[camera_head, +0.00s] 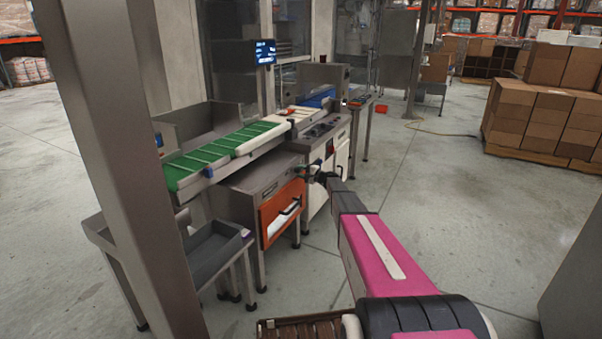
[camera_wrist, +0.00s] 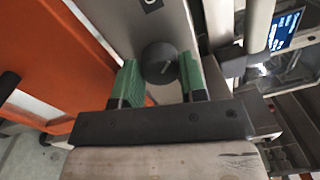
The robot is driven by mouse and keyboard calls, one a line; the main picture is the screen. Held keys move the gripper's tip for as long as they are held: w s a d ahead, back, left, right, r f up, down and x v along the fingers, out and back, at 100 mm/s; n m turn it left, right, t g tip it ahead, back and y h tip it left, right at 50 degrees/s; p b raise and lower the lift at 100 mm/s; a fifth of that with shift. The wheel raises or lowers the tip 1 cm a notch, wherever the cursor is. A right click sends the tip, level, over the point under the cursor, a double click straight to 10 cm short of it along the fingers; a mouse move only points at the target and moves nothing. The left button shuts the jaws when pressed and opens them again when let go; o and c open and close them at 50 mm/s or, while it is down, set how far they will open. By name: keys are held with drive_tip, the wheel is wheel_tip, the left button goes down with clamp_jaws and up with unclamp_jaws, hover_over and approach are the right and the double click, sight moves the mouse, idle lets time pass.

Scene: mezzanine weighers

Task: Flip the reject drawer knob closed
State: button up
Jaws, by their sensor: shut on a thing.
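The knob (camera_wrist: 160,62) is round and dark with a small light index mark, set on a grey metal panel (camera_wrist: 115,20). In the wrist view my gripper (camera_wrist: 161,80) has its two green-padded fingers on either side of the knob, shut on it. In the head view my gripper (camera_head: 309,172) reaches the upper right of the cabinet with the orange reject drawer front (camera_head: 272,213); the knob is too small to make out there. The orange front also shows at the left of the wrist view (camera_wrist: 50,45), with a dark handle at its edge.
A green belt conveyor (camera_head: 215,157) runs above the cabinet. A grey tray (camera_head: 208,255) stands on a frame at the left, behind a steel post (camera_head: 120,150). A lit display (camera_head: 264,51) stands at the back. Stacked cartons (camera_head: 540,120) are at right; the middle floor is clear.

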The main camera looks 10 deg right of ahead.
drive_tip(key=shift+n, duration=0.3)
drive_tip(key=o, duration=0.9)
drive_tip(key=v, duration=1)
drive_tip(key=shift+s+d, duration=0.25)
drive_tip(key=shift+d, duration=0.05)
